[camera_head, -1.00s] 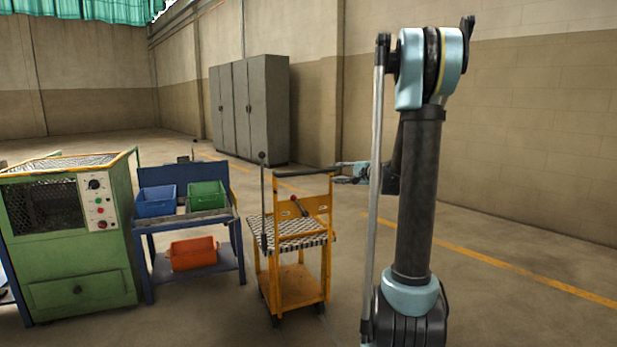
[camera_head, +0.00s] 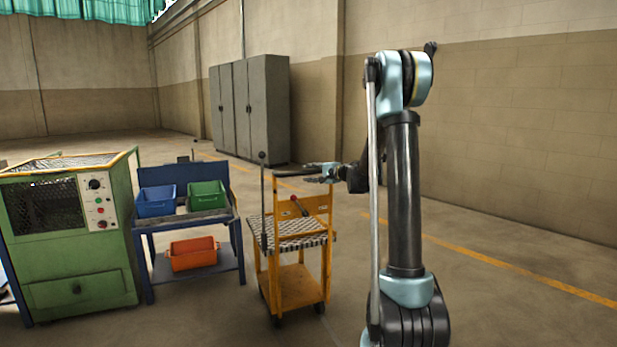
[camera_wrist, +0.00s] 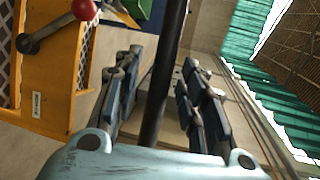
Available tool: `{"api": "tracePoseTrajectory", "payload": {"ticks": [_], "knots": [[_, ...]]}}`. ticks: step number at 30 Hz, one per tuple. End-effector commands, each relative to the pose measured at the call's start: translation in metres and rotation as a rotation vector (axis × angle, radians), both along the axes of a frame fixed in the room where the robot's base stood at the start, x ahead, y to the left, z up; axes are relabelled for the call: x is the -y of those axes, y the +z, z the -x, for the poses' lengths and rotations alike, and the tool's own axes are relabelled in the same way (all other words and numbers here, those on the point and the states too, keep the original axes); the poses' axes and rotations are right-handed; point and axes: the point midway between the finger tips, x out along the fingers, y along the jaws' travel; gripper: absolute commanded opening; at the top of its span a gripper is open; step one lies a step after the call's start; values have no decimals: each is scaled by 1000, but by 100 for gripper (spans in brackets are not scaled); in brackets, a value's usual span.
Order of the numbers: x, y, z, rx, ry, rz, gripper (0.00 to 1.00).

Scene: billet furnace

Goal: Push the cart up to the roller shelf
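The yellow cart (camera_head: 298,286) stands on wheels at the centre of the head view, with a checkered top and an upright back panel. A dark handle bar (camera_head: 285,173) sticks out above it. My gripper (camera_head: 310,172) is at the bar's right end. In the wrist view, my gripper (camera_wrist: 160,60) is open, with the dark bar (camera_wrist: 162,90) between its fingers and gaps on both sides. The cart's yellow panel (camera_wrist: 60,90) and red-knobbed lever (camera_wrist: 60,25) show at the left there. I cannot clearly identify a roller shelf.
A blue stand (camera_head: 195,223) with blue, green and orange bins is close left of the cart. A green furnace-like cabinet (camera_head: 80,250) stands farther left. Grey lockers (camera_head: 265,105) are at the back wall. The floor (camera_head: 500,300) on the right is clear.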

Motion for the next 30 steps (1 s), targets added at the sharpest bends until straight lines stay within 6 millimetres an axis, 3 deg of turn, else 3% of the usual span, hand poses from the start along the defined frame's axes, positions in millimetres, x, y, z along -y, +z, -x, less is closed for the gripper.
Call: {"api": "tracePoseTrajectory", "payload": {"ticks": [5, 15, 20, 30], "knots": [[-10, -2, -9, 0, 1, 0, 38], [-12, -3, -11, 0, 0, 0, 38], [-12, -3, -11, -1, 0, -1, 2], [-14, -4, -16, 0, 1, 1, 0]]}}
